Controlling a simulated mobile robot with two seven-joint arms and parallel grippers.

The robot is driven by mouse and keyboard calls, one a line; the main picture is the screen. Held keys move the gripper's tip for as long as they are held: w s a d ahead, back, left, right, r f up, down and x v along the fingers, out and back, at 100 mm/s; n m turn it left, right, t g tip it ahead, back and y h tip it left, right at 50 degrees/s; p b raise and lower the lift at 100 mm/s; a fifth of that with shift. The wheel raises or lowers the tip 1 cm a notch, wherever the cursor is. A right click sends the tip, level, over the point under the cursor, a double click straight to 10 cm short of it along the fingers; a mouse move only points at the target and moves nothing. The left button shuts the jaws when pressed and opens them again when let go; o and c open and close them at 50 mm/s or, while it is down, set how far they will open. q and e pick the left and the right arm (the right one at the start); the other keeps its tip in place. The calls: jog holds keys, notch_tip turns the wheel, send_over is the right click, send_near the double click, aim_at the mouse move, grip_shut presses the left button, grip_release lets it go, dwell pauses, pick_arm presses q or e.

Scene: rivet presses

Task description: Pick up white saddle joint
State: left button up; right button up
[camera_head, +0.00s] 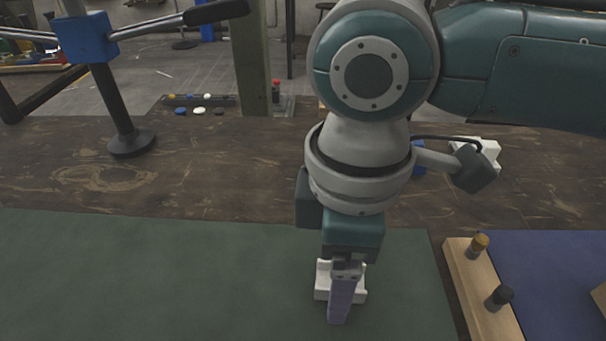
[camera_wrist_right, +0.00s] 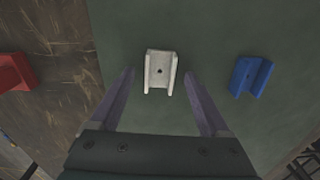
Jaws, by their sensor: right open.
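The white saddle joint (camera_wrist_right: 160,69) lies on the green mat (camera_head: 150,275), channel side up, with a small dark hole in its middle. In the right wrist view it sits just ahead of and between the fingertips, with clear gaps on both sides. In the head view the white saddle joint (camera_head: 323,282) is partly hidden behind my right gripper (camera_head: 341,306). My right gripper (camera_wrist_right: 158,76) points down above it, open and empty. How far above it is, I cannot tell. My left gripper is not in view.
A blue saddle joint (camera_wrist_right: 250,76) lies on the mat right of the white one in the wrist view; a red part (camera_wrist_right: 14,72) lies on the wood. A wooden strip with knobs (camera_head: 482,290) borders a blue mat (camera_head: 550,265). A lever press (camera_head: 118,95) stands back left.

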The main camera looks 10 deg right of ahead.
grip_shut()
dwell(0.7)
